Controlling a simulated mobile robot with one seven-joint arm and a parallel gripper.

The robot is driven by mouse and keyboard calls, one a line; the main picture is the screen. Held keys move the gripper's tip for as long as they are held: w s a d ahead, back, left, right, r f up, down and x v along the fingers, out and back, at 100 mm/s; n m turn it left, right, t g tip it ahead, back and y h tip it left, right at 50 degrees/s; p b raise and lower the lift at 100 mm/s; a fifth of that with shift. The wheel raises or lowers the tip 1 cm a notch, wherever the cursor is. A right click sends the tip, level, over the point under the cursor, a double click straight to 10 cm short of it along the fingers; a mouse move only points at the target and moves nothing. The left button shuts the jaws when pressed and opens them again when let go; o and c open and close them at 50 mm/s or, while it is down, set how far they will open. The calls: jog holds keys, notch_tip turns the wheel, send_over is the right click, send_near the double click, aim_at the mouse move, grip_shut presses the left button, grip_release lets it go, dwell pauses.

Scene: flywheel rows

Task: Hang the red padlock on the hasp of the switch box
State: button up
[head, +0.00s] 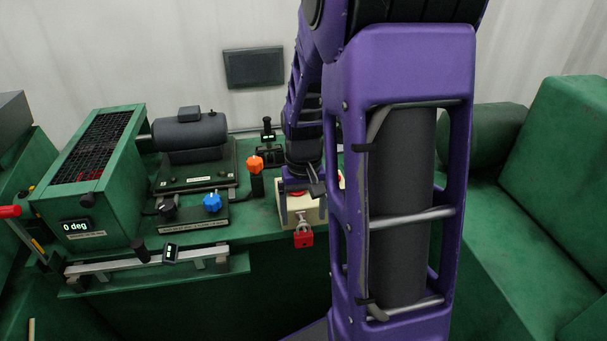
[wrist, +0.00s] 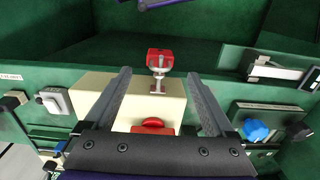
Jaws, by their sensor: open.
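The red padlock (head: 303,239) hangs at the front of the cream switch box (head: 313,214), body down, with its grey shackle up at the metal hasp (wrist: 158,86). The wrist view shows the padlock (wrist: 160,58) beyond the box's front edge; the shackle seems to be around the hasp, but the exact threading is too small to tell. My gripper (wrist: 160,73) is open and empty above the switch box (wrist: 172,98). Its fingers lie left and right of the hasp, apart from the padlock. A red knob (wrist: 152,127) on the box top sits between the fingers.
Left of the box stand an orange knob (head: 255,163), a blue knob (head: 212,203) and a dark motor (head: 190,131). A railed bar (head: 145,264) runs along the green bench's front edge. The space before the padlock is free.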

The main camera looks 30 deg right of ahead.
notch_tip(320, 180, up, 11)
jog(key=p, duration=0.1)
jog(key=shift+r+p, duration=0.2)
jog(key=shift+p, duration=0.15)
